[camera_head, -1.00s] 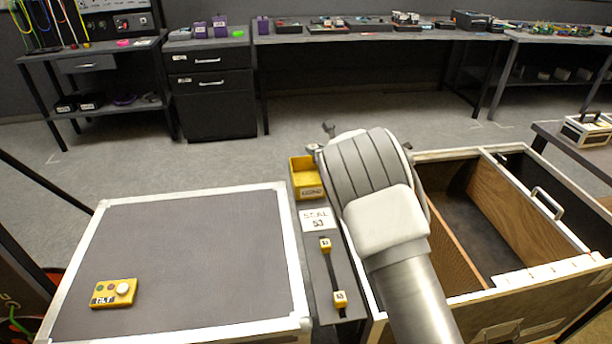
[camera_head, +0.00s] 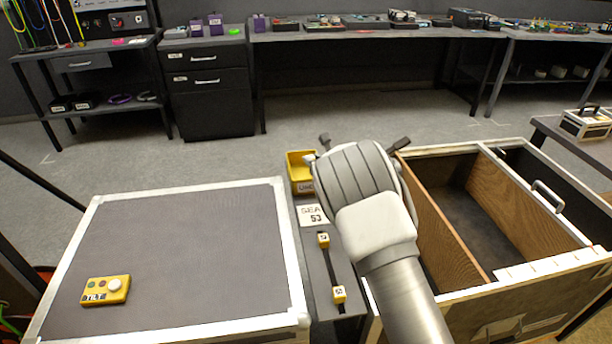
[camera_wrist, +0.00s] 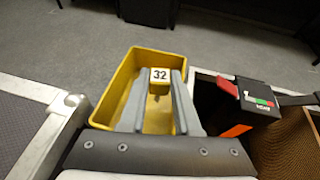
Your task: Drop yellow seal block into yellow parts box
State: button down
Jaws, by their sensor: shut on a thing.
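In the wrist view my gripper (camera_wrist: 160,84) is shut on a small yellow seal block (camera_wrist: 160,76) with a white label reading 32, held between the fingertips. The block and fingers appear over the open yellow parts box (camera_wrist: 108,97), inside its outline. The height of the block above the box floor is hard to tell. In the head view the parts box (camera_head: 297,168) stands just left of my arm's end, partly covered by it. The gripper fingers and held block are hidden there.
Two yellow labelled blocks (camera_head: 323,240) (camera_head: 339,293) sit on a dark strip nearer the front. A grey-topped case (camera_head: 190,255) with a yellow TILT unit (camera_head: 106,290) is at left. A wooden open crate (camera_head: 470,290) is at right. A red-and-black device (camera_wrist: 258,103) is beside the box.

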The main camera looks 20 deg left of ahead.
jog(key=c, duration=0.5)
grip_release()
jog(key=shift+c, duration=0.2)
jog(key=shift+s+d, duration=0.1)
jog(key=p+v, duration=0.1)
jog(key=v, duration=1.6)
jog(key=shift+r+p, duration=0.25)
jog(key=shift+p, duration=0.1)
